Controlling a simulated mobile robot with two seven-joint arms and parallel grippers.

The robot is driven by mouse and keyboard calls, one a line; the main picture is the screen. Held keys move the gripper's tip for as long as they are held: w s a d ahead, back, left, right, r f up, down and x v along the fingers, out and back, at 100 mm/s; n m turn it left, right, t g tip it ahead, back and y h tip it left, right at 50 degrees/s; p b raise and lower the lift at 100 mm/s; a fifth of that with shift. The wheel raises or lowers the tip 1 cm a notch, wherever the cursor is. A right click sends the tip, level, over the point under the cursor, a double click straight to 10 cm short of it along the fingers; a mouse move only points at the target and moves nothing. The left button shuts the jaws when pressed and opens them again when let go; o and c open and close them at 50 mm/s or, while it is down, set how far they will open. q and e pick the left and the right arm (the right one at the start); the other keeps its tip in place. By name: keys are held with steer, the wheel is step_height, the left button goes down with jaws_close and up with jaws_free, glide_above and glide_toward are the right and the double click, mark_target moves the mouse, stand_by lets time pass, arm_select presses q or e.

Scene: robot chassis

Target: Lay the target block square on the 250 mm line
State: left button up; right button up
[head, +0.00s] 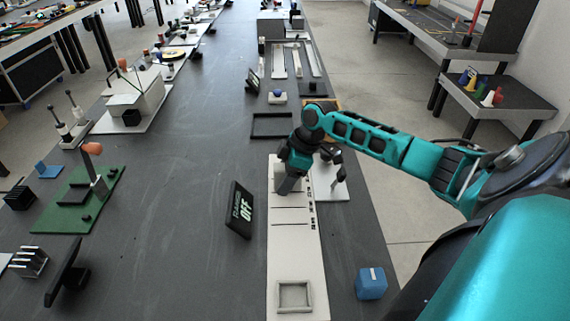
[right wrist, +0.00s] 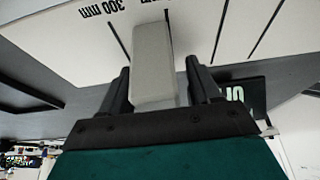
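A pale board (head: 297,252) runs along the bench with dark cross lines and printed mm labels; it also fills the top of the right wrist view (right wrist: 60,40). A grey block (right wrist: 153,60) sits between the fingers of my right gripper (right wrist: 160,85), which look apart, with a gap at the right finger. The "300 mm" label is readable left of the block; the label behind it is partly covered. One line runs close beside the block's right edge. In the head view my right gripper (head: 290,184) points down at the board, partly hiding the block (head: 280,172). My left gripper is out of view.
A black display (head: 239,210) reading OFF stands left of the board. A square grey frame (head: 294,296) is at the board's near end. A blue cube (head: 371,283) sits to its right.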

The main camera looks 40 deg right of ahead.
steer(key=shift+o, duration=0.4)
steer(key=p+v, duration=0.1)
steer(key=v, duration=1.2)
steer(key=shift+a, duration=0.1)
